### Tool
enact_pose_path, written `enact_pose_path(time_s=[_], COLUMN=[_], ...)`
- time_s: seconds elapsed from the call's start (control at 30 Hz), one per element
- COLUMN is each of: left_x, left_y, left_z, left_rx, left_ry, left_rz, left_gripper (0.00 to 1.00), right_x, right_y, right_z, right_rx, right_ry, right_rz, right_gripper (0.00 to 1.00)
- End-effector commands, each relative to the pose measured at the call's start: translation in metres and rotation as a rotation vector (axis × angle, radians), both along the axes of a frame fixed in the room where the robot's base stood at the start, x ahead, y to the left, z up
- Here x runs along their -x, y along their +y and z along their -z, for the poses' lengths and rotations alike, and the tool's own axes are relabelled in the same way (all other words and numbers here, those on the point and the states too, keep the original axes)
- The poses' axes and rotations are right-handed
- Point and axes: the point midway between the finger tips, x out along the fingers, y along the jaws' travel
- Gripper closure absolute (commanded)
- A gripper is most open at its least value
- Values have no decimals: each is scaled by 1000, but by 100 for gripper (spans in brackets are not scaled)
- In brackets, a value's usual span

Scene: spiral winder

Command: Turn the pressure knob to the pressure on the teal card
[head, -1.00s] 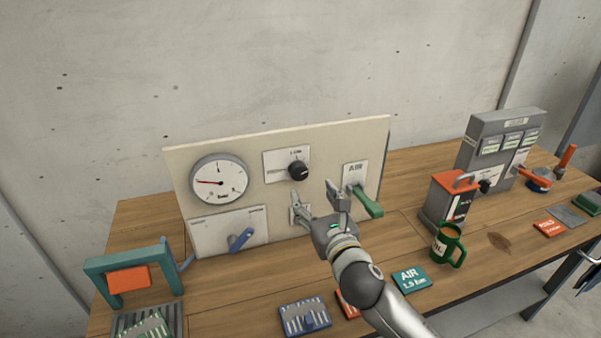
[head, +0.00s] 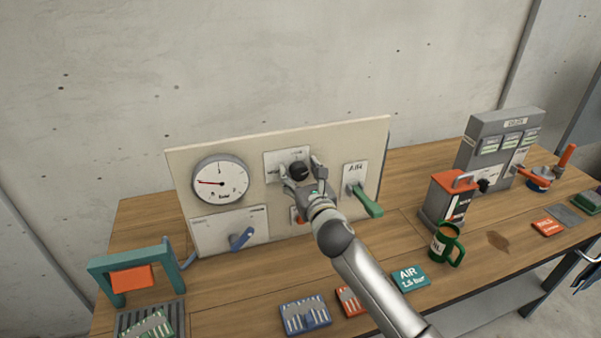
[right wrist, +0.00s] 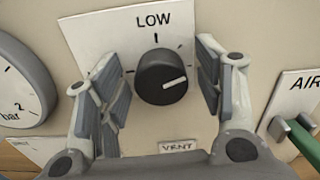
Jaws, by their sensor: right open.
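The black pressure knob (head: 299,171) sits on a white plate on the upright beige panel. In the right wrist view the knob (right wrist: 162,80) has a white pointer line aimed right and slightly up, below the word LOW. My right gripper (head: 302,174) is open, its fingers on either side of the knob; in the right wrist view (right wrist: 163,82) gaps show between pads and knob. The round gauge (head: 221,182) has a red needle pointing left. The teal card (head: 410,278) on the bench reads AIR and about 1.5 bar. My left gripper is not in view.
A green AIR lever (head: 366,201) is right of the knob and a blue lever (head: 242,238) is lower left. A green mug (head: 446,243) and a red-topped grey box (head: 450,200) stand on the right. A teal frame (head: 134,271) stands on the left.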

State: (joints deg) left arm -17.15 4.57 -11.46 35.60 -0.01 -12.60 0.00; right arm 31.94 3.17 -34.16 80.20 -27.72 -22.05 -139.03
Motion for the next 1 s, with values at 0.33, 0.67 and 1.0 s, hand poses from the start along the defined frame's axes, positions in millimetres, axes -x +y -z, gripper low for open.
enact_pose_path(time_s=[0.33, 0.67, 1.0], left_x=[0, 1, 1], left_y=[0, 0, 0], left_z=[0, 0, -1], left_rx=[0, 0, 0], left_ry=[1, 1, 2], left_rz=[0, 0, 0], left_gripper=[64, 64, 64], right_x=[0, 0, 0], right_y=[0, 0, -1], right_z=[0, 0, 0], right_rx=[0, -2, -88], right_ry=[0, 1, 29], right_rz=[0, 0, 0], right_gripper=[53, 84, 84])
